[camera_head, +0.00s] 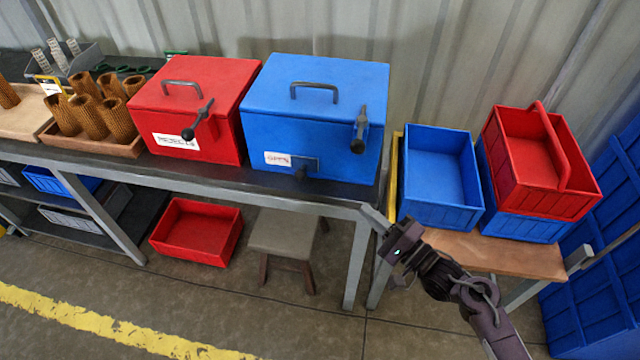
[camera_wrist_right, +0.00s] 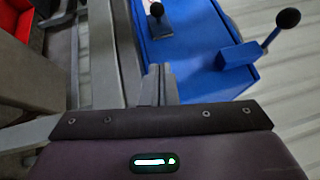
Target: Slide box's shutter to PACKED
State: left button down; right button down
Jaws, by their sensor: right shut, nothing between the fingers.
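The blue box (camera_head: 310,110) stands on the dark bench, lid closed. On its front is a white label with red lettering (camera_head: 275,159), too small to read surely. Just right of the label is a grey shutter plate (camera_head: 314,165) with a dark knob (camera_head: 300,172). The knob also shows in the right wrist view (camera_wrist_right: 157,10), on its plate (camera_wrist_right: 158,27). My right gripper (camera_head: 373,217) is shut and empty, in front of and below the box's right side, apart from the knob. In the wrist view its fingers (camera_wrist_right: 158,82) point toward the box. My left gripper is not in view.
A lever with a black ball (camera_head: 358,145) sticks out at the blue box's right front. A red box (camera_head: 195,105) stands close on the left. Blue (camera_head: 440,205) and red bins (camera_head: 520,185) fill the side table at right. A stool (camera_head: 285,232) stands below the bench.

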aim_at(339, 197)
jog(key=x, duration=0.9)
jog(key=shift+w+a+r+p, duration=0.15)
jog(key=shift+w+p, duration=0.1)
jog(key=shift+p, duration=0.15)
jog(key=a, duration=0.3)
jog(key=shift+w+a+r+p, duration=0.2)
jog(key=shift+w+p, duration=0.1)
jog(key=shift+p, duration=0.1)
jog(key=shift+a+r, duration=0.1)
jog(key=shift+a, duration=0.3)
jog(key=a, duration=0.2)
jog(key=w+a, duration=0.1)
jog(key=a, duration=0.3)
jog(key=shift+w+a, duration=0.3)
jog(key=shift+w, duration=0.1)
